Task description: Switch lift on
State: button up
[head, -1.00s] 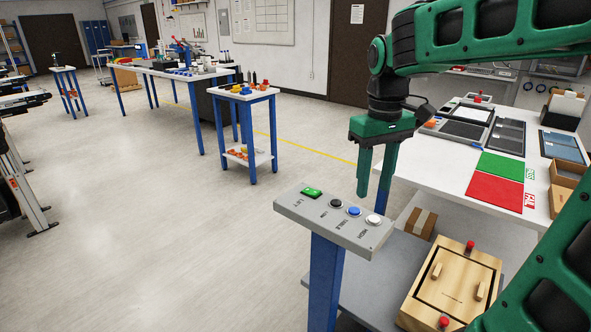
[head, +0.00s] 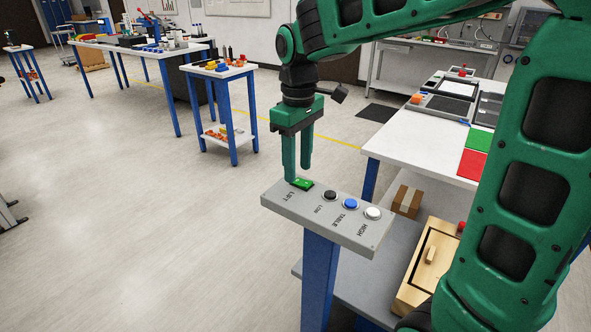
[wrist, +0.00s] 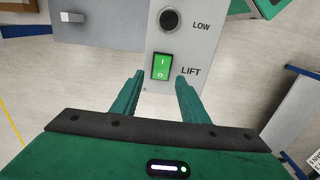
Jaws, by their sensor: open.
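The lift switch is a green rocker (head: 302,184) at the left end of a grey control panel (head: 285,202) on a blue post. In the wrist view the green rocker (wrist: 160,67) is marked I and O beside the word LIFT. My gripper (head: 298,174) is open and empty, pointing down over the lift end of the panel. In the head view its fingertips are close to the rocker; contact cannot be told. In the wrist view the fingers of my gripper (wrist: 160,80) stand either side of the rocker's lower end.
Beside the switch are black LOW (head: 330,195), blue TABLE (head: 350,203) and white HIGH (head: 373,212) buttons. A white worktable (head: 420,150) stands to the right, with a cardboard box (head: 407,201) on the shelf below.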

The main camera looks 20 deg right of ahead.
jog(key=shift+f, duration=0.9)
